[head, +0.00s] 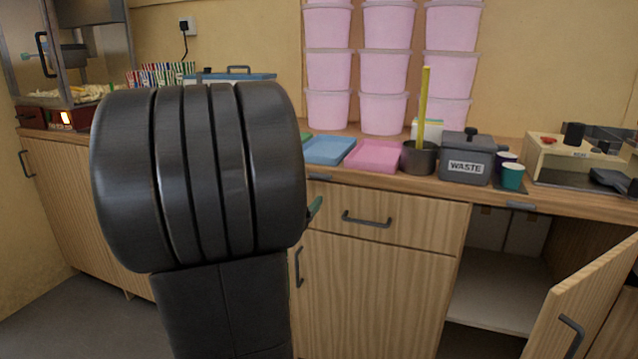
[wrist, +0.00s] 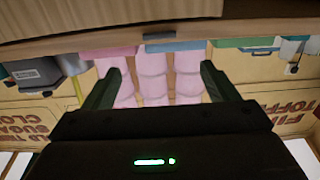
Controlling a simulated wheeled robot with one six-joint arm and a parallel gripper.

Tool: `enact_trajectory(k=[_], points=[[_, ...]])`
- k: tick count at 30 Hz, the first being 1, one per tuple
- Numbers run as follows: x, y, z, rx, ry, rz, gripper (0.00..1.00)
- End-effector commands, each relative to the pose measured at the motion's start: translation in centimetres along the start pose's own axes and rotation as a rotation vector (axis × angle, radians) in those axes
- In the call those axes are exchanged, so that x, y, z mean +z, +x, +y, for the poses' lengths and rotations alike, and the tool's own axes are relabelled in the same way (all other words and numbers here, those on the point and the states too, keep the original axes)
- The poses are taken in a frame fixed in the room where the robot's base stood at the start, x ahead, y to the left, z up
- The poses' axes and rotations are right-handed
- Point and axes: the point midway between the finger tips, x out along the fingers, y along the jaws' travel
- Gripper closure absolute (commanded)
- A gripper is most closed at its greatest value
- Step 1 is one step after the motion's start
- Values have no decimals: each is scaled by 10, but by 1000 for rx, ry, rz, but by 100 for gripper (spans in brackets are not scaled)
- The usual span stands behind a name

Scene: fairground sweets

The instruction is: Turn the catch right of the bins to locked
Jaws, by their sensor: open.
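My gripper (wrist: 160,72) is open in the wrist view, with its two dark green fingers wide apart and nothing between them. In the head view only a small green piece of it (head: 314,208) shows past my dark arm, in front of the counter. Pink lidded bins (head: 329,70) stand stacked against the back wall; they appear upside down between the fingers in the wrist view (wrist: 187,62). I cannot make out a catch for certain in either view. Small grey plates sit on the counter's front edge, one left (head: 319,176) and one right (head: 521,205).
A blue tray (head: 329,150), a pink tray (head: 374,156), a pot (head: 418,158) and a grey WASTE box (head: 467,158) line the counter. A cabinet door (head: 590,290) hangs open at the lower right. My arm hides much of the left counter.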

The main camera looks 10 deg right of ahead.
Motion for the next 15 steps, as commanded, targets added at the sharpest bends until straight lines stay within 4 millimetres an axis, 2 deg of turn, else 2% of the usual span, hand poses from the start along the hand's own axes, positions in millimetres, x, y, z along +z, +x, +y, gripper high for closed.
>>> enact_trajectory(k=[5,15], points=[[2,18,1,8,0,1,20],[2,90,2,7,0,2,20]])
